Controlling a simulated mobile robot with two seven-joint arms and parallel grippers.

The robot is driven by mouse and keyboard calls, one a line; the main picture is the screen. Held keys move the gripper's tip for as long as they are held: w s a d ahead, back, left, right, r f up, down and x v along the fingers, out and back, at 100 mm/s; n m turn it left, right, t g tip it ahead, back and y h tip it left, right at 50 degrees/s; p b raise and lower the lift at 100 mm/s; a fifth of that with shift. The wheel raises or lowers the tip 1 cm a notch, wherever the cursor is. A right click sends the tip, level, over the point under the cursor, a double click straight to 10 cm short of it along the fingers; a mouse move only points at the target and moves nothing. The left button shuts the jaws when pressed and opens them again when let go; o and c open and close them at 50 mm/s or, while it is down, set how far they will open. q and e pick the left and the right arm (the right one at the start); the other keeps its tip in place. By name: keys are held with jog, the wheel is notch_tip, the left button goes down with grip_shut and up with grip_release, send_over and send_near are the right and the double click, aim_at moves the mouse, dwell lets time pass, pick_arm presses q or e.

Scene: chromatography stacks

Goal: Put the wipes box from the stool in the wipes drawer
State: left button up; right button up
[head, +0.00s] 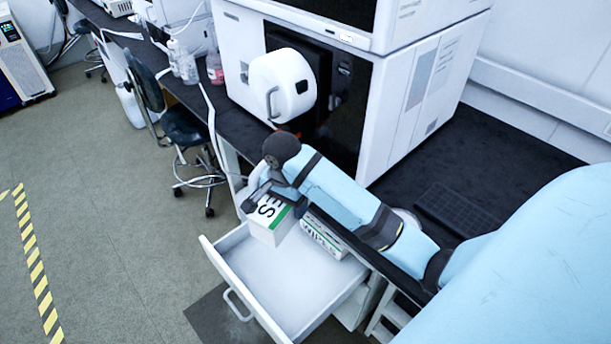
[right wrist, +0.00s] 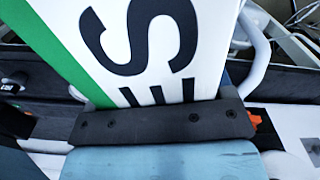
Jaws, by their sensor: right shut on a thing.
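A white box with a green stripe and large black letters (head: 268,228) is held by my right gripper (head: 268,192), which is shut on it from above. The box is over the far left end of the open white drawer (head: 232,266); I cannot tell whether it touches the drawer. In the right wrist view the box (right wrist: 205,45) fills the upper middle, its lettered face towards the camera. Another white box marked WIPES (head: 322,238) is at the drawer's back right end, partly hidden by my right arm. My left gripper is out of view.
The stool (head: 185,128) stands left of the bench, its seat bare where visible. The dark bench top (head: 228,108) carries bottles (head: 184,62) and a large white instrument (head: 240,55). The drawer's front half is empty. The floor left of it is clear.

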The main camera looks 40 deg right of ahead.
jog(key=s+d+f+m+b, duration=0.2)
jog(key=s+d+f+m, duration=0.1)
jog(key=f, duration=0.4)
jog(key=b, duration=0.3)
send_over(304, 278)
notch_tip(304, 278, down, 22)
jog(key=shift+d+f, duration=0.1)
jog(key=shift+f+b, duration=0.55)
jog(key=shift+f, duration=1.85)
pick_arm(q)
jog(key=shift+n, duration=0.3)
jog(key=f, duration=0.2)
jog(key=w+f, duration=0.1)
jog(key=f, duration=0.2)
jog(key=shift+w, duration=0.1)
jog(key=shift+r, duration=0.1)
pick_arm(e)
jog(key=shift+f, duration=0.1)
jog(key=o, duration=1)
